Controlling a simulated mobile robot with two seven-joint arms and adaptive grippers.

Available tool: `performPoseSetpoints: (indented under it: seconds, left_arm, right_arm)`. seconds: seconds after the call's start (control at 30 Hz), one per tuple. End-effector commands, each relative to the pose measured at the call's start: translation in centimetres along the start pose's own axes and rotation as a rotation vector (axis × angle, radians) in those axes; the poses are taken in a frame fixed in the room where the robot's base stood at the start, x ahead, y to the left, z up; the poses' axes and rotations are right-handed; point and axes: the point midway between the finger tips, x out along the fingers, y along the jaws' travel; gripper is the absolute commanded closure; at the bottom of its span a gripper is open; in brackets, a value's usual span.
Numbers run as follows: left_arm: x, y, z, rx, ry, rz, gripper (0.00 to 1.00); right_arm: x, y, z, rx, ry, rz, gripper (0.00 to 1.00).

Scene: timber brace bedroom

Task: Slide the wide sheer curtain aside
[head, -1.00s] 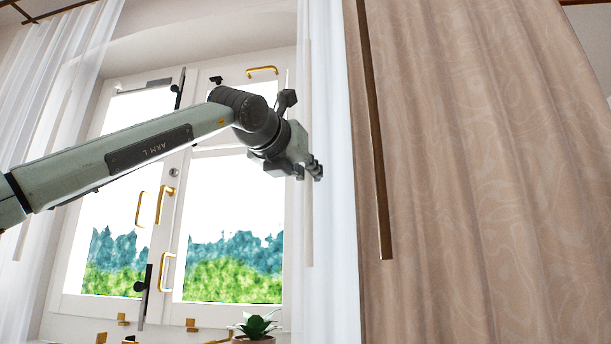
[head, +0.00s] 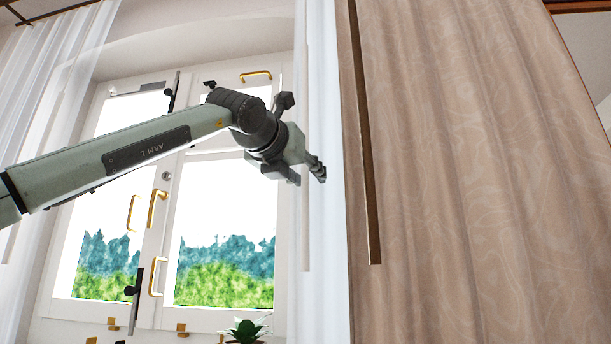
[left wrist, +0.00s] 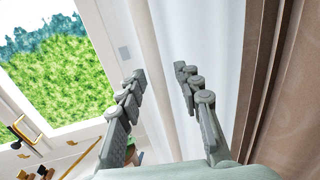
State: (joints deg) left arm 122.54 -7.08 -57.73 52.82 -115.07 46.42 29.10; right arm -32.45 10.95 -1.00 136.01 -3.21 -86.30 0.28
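A white sheer curtain (head: 322,250) hangs in a narrow band at the window's right side, with a thin pale rod (head: 305,200) down its left part. Another sheer curtain (head: 60,85) hangs at the far left, spread wider. My left gripper (head: 319,169) is in front of the right-hand sheer, near its rod. In the left wrist view the gripper (left wrist: 159,85) has its fingers apart, with white sheer cloth (left wrist: 200,40) behind them and a pale upright strip (left wrist: 147,40) showing between them. I cannot tell whether the fingers touch the cloth. My right gripper is not in view.
A brown patterned curtain (head: 460,180) with a dark wooden rod (head: 366,150) hangs right of the sheer. The white window (head: 165,220) with brass handles (head: 157,208) is behind my arm. A potted plant (head: 247,328) stands low at the sill.

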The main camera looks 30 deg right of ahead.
Motion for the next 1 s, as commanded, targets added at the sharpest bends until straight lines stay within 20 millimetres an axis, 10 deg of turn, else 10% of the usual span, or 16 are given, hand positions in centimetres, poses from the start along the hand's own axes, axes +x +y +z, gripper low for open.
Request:
performPoseSetpoints:
  seconds: [0.37,1.0]
  left_arm:
    - [-1.0,0.0,-0.2,0.002,0.004,-0.001,0.66]
    - [-11.6,0.0,-0.1,0.0,0.002,0.0,0.66]
  right_arm:
    - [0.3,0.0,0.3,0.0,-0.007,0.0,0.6]
    - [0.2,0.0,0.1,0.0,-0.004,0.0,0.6]
